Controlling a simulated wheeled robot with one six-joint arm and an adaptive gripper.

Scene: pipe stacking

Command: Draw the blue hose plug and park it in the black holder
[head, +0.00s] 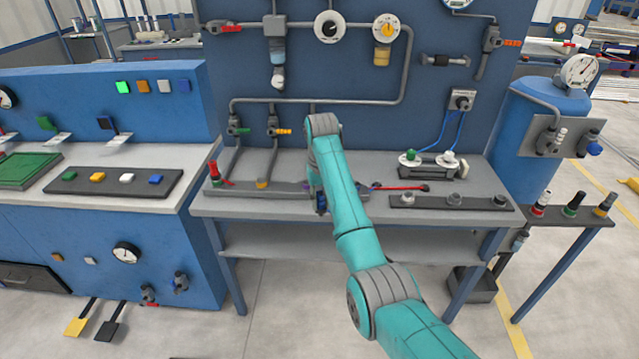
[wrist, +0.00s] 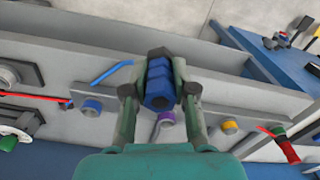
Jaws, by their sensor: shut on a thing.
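My gripper (wrist: 159,92) is shut on the blue plug (wrist: 159,82), a ribbed blue body with a dark end, in the wrist view. In the head view a bit of blue plug (head: 321,203) shows at the end of my arm, by the front of the bench; my gripper is mostly hidden there. A grey socket with a blue ring (wrist: 92,106) is on the rail beside my gripper and looks empty. The black holder (head: 420,202) lies on the bench to the right of my arm, with several grey seats on it. Its end (wrist: 30,74) shows at left in the wrist view.
The rail also carries a purple-ringed socket (wrist: 166,117), a yellow-ringed socket (wrist: 229,127) and a red plug (wrist: 281,143). A thin red rod (head: 398,188) and a dark fixture (head: 432,170) with a green and a white knob stand behind the holder. Pipes and gauges cover the back panel.

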